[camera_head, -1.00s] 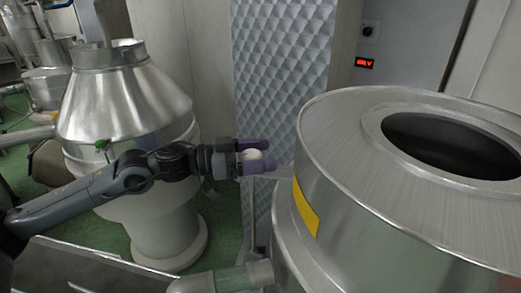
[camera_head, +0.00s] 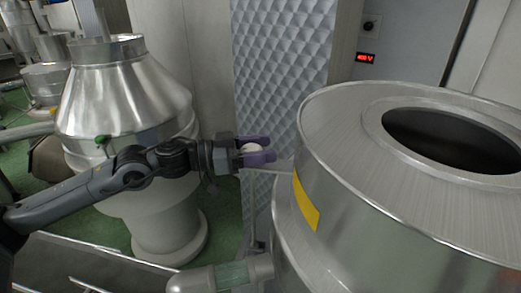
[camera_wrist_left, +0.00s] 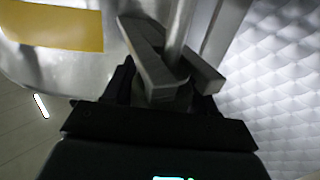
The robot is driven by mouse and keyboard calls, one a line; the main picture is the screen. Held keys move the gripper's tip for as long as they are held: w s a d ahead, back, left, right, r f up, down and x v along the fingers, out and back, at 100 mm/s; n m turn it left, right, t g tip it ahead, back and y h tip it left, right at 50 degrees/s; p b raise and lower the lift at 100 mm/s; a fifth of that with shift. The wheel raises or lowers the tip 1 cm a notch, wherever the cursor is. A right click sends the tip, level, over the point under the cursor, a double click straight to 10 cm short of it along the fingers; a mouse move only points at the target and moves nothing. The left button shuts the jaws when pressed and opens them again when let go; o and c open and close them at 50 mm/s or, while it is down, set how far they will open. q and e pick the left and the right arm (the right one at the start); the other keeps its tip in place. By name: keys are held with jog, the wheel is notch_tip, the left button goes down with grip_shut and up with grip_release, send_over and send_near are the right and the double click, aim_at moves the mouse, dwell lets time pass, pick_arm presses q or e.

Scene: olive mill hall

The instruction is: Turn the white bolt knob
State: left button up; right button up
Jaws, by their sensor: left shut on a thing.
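The white bolt knob (camera_head: 251,148) is a small rounded white piece in the middle of the head view, just left of the large steel vessel. My left gripper (camera_head: 268,149) reaches it from the left, with a purple finger on each side. The fingers are shut on the knob and hide part of it. In the left wrist view the gripper (camera_wrist_left: 172,72) shows as two dark grey fingers closed around the end of a pale rod (camera_wrist_left: 180,30); the knob itself is hard to make out there. My right gripper is not in view.
The steel vessel (camera_head: 330,150) with a yellow label (camera_head: 306,203) and a dark round opening fills the right. A quilted metal panel (camera_head: 280,75) stands behind the gripper. Another steel vessel (camera_head: 120,95) is at the left, behind my arm. A pipe with a clear section (camera_head: 230,274) lies below.

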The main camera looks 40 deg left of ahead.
pick_arm(q)
jog(key=shift+f+n+t+y+b, duration=0.15)
jog(key=shift+n+t+y+b, duration=0.35)
jog(key=shift+y, duration=0.1)
jog(key=shift+w+a+n+t+y, duration=0.15)
jog(key=shift+n+t+y, duration=0.55)
jog(key=shift+y, duration=0.4)
jog(key=n+y, duration=0.1)
jog(key=n+t+y, duration=0.1)
jog(key=shift+a+r+y, duration=0.1)
jog(key=shift+r+y, duration=0.15)
jog(key=shift+y, duration=0.05)
jog(key=n+y+p, duration=0.1)
jog(key=y, duration=0.1)
jog(key=n+y, duration=0.1)
jog(key=y, duration=0.1)
jog(key=shift+w+a+n+t+p, duration=0.1)
jog(key=shift+a+n+t+p, duration=0.1)
jog(key=shift+n+t+p, duration=0.15)
jog(key=shift+a+f+n+y, duration=0.15)
jog(key=shift+n+y, duration=0.5)
jog(key=shift+y, duration=0.35)
jog(key=shift+a+f+n+y, duration=0.1)
jog(key=shift+a+n+y, duration=0.15)
jog(key=shift+n+y, duration=0.85)
jog(key=shift+a+f+y+b, duration=0.1)
jog(key=shift+y+b, duration=0.2)
jog(key=shift+y, duration=0.3)
jog(key=o, duration=0.8)
jog(key=shift+o, duration=0.9)
